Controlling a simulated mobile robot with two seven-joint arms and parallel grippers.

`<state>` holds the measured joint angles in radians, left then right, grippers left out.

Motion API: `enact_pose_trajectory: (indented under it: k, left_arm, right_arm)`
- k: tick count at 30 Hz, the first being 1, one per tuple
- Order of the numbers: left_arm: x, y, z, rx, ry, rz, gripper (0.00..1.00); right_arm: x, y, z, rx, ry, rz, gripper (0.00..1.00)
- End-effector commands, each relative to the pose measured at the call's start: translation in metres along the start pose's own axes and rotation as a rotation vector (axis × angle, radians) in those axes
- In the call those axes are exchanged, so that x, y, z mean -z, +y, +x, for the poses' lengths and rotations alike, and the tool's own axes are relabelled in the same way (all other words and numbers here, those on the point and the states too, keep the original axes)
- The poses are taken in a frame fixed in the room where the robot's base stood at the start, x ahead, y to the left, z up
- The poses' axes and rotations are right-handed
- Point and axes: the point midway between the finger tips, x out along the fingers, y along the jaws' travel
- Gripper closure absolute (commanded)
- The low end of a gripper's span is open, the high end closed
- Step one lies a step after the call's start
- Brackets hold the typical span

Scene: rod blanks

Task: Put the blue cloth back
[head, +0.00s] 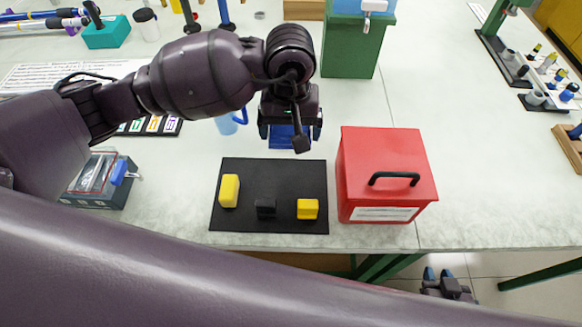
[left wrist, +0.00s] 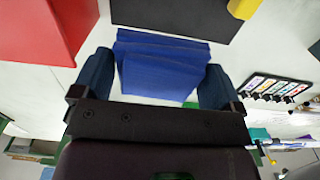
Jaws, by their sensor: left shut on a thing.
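The blue cloth (left wrist: 165,72) looks like a folded stack in the left wrist view, with a finger on each side of it. In the head view it shows as a blue patch (head: 287,138) below my left gripper (head: 290,132). My left gripper is shut on the cloth, just behind the black mat. Whether the cloth touches the table is hard to tell. My right gripper (head: 438,277) shows small at the lower right, beyond the table's front edge, with blue fingertips; its opening is unclear.
The black mat (head: 270,170) bears two yellow blocks and a black one. A red box (head: 385,150) with a black handle stands right of it. A green bin (head: 350,50) stands behind, a blue-handled cup (head: 228,124) behind the mat. The table's right side has free room.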

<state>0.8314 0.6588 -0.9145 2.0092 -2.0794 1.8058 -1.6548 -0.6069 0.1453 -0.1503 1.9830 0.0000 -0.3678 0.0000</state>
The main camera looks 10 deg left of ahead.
Motion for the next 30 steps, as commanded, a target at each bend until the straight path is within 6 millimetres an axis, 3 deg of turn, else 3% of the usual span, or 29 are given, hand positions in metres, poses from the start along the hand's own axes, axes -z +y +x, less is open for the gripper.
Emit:
enact_pose_trajectory:
  k: [12, 23, 30]
  left_arm:
    - [-0.001, 0.001, 0.09, -0.001, -0.005, -0.001, 0.31]
    - [0.0, 0.001, 0.117, -0.002, -0.001, 0.002, 0.31]
    - [-0.001, 0.001, 0.149, -0.001, -0.003, 0.0, 0.31]
  right_arm:
    - [0.002, 0.0, 0.001, 0.001, 0.007, -0.001, 0.71]
    - [0.008, -0.002, 0.006, 0.003, 0.02, 0.002, 0.71]
    - [0.0, -0.003, 0.006, 0.002, 0.009, 0.003, 0.71]
